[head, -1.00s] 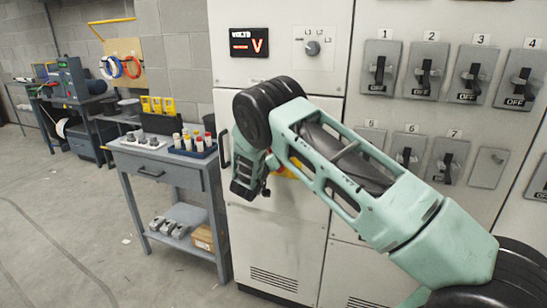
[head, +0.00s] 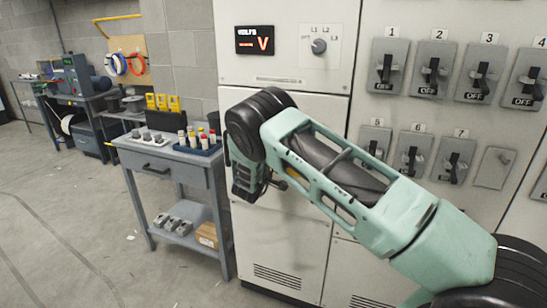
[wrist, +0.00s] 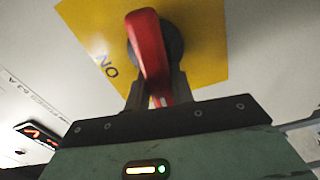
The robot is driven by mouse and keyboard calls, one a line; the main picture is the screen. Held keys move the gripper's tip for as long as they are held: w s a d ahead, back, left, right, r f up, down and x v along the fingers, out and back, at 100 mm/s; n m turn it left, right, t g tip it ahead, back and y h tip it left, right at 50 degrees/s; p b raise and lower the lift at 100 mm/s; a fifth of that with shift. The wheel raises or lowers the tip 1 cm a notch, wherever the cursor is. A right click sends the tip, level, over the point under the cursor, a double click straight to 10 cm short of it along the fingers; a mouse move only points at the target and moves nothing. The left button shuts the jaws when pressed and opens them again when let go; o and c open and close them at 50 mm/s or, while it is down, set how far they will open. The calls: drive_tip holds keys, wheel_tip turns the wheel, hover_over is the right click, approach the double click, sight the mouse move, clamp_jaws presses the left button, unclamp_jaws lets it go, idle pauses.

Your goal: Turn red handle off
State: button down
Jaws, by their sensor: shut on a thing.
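In the wrist view a red handle (wrist: 147,48) sits on a dark round hub in front of a yellow plate (wrist: 207,62). The plate has the word ON beside the handle at the left. My gripper (wrist: 158,97) is shut on the handle's near end, one finger on each side. In the head view my gripper (head: 247,186) is in front of the pale cabinet, below the volts display. The handle is hidden there behind my arm.
Several numbered switches (head: 388,66) fill the cabinet's right side; the readable tags say OFF. A volts display (head: 255,40) and a selector knob (head: 319,46) are above my arm. A grey cart (head: 167,165) with bottles stands at the left. The floor there is open.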

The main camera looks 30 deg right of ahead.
drive_tip(key=shift+s+d+f+n, duration=0.15)
drive_tip(key=shift+f+n, duration=0.3)
drive_tip(key=shift+n, duration=0.25)
drive_tip(key=c, duration=1.2)
unclamp_jaws()
drive_tip(key=shift+d, duration=0.1)
drive_tip(key=shift+r, duration=0.1)
drive_tip(key=shift+a, duration=0.3)
drive_tip(key=b+v, duration=0.3)
drive_tip(key=v, duration=1.4)
